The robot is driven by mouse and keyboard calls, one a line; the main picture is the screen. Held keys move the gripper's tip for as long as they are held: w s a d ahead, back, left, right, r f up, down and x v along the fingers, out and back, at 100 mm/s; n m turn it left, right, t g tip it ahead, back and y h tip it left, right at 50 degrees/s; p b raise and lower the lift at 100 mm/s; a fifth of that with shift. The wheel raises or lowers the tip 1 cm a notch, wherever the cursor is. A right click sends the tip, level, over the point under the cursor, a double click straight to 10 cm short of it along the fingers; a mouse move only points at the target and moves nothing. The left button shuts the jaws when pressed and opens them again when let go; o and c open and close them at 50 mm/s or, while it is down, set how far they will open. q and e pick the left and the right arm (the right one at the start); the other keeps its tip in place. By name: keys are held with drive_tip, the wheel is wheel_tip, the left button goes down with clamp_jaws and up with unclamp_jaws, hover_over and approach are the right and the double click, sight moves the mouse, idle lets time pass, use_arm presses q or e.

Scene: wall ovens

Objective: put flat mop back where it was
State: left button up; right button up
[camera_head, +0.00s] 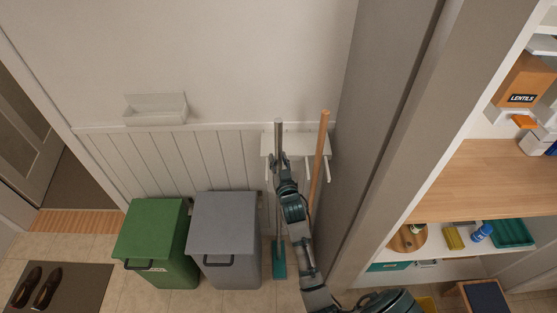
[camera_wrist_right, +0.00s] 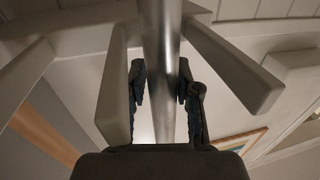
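The flat mop has a grey metal pole (camera_head: 278,128) and a teal flat head (camera_head: 279,264). It stands nearly upright by the wall, its head low at the floor. My right gripper (camera_head: 280,161) is around the upper pole. In the right wrist view the pole (camera_wrist_right: 161,50) runs between the two fingers (camera_wrist_right: 162,84), which look closed against it. The white wall rack (camera_head: 297,142) is behind, and in the wrist view the pole lies between two of its prongs (camera_wrist_right: 115,85). My left gripper is not in view.
A wooden pole (camera_head: 320,150) hangs on the rack just right of the mop. A grey bin (camera_head: 224,225) and a green bin (camera_head: 152,233) stand to the left. A tall grey panel (camera_head: 380,130) rises close on the right, with shelves beyond.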

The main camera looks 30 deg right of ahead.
drive_tip(key=shift+o, duration=0.5)
drive_tip(key=shift+a, duration=0.1)
drive_tip(key=shift+a+r, duration=0.15)
drive_tip(key=shift+a, duration=0.3)
drive_tip(key=shift+f+b, duration=0.4)
drive_tip(key=shift+b, duration=0.3)
drive_tip(key=a+p+v, duration=0.1)
drive_tip(key=p+v, duration=0.1)
drive_tip(key=v, duration=1.5)
drive_tip(key=s+a+f+n+g+y, duration=0.1)
drive_tip(key=s+a+f+g+y, duration=0.15)
drive_tip(key=f, duration=0.55)
drive_tip(key=s+a+f+n+g+y, duration=0.1)
drive_tip(key=s+a+f+n+g, duration=0.15)
drive_tip(key=f, duration=0.65)
drive_tip(key=s+a+f+n+g+y, duration=0.1)
drive_tip(key=s+a+f+g+y, duration=0.15)
drive_tip(key=f, duration=0.55)
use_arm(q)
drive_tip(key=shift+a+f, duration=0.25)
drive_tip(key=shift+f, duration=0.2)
use_arm(e)
drive_tip(key=s+f+n+g, duration=0.1)
drive_tip(key=s+f+g, duration=0.6)
drive_tip(key=s+f, duration=0.6)
drive_tip(key=shift+s+a, duration=0.35)
drive_tip(key=shift+s, duration=0.35)
